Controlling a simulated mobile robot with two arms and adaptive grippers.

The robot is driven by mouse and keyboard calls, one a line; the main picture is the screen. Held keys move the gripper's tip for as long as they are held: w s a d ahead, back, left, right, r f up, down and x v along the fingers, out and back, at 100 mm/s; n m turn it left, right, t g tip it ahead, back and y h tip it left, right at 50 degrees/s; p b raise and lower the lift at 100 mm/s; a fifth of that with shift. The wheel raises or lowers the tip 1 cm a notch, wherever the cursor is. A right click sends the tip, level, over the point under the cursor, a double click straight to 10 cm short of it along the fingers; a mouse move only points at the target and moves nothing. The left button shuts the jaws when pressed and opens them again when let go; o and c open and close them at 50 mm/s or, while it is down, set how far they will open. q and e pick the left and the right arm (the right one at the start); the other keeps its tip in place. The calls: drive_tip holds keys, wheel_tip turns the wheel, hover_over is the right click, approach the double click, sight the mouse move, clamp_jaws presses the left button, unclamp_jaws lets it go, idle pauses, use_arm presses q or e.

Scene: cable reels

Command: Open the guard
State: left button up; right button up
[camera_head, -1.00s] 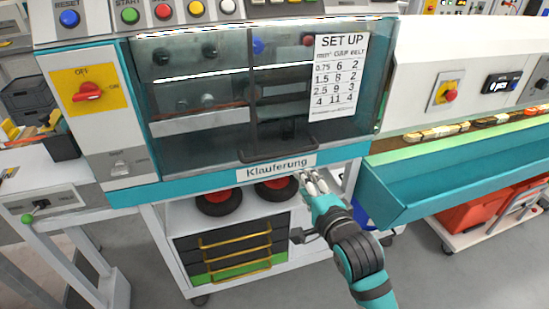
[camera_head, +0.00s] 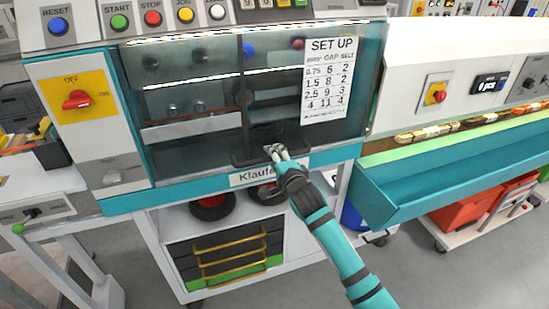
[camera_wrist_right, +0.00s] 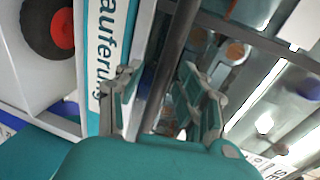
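The guard (camera_head: 200,75) is a see-through panel on the front of the machine. It looks down and closed above the "Klauferung" label (camera_head: 250,177). Its dark handle (camera_head: 245,159) runs along the lower edge, with an upright bar above it. My right gripper (camera_head: 275,150) is at the right part of the handle and partly covers the label. In the right wrist view, my right gripper (camera_wrist_right: 160,95) is open, with one finger on each side of the dark handle bar (camera_wrist_right: 172,65). A gap shows beside the bar, so it is not clamped. My left gripper is not in view.
A red switch (camera_head: 77,99) on a yellow plate is left of the guard. Buttons (camera_head: 152,18) line the panel above. A teal trough (camera_head: 450,165) juts out at right. A drawer cart (camera_head: 225,255) with reels stands below.

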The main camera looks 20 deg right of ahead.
drive_tip(key=shift+w, duration=0.15)
drive_tip(key=shift+c, duration=0.2)
clamp_jaws()
drive_tip(key=shift+w+f, duration=0.1)
drive_tip(key=shift+f, duration=0.1)
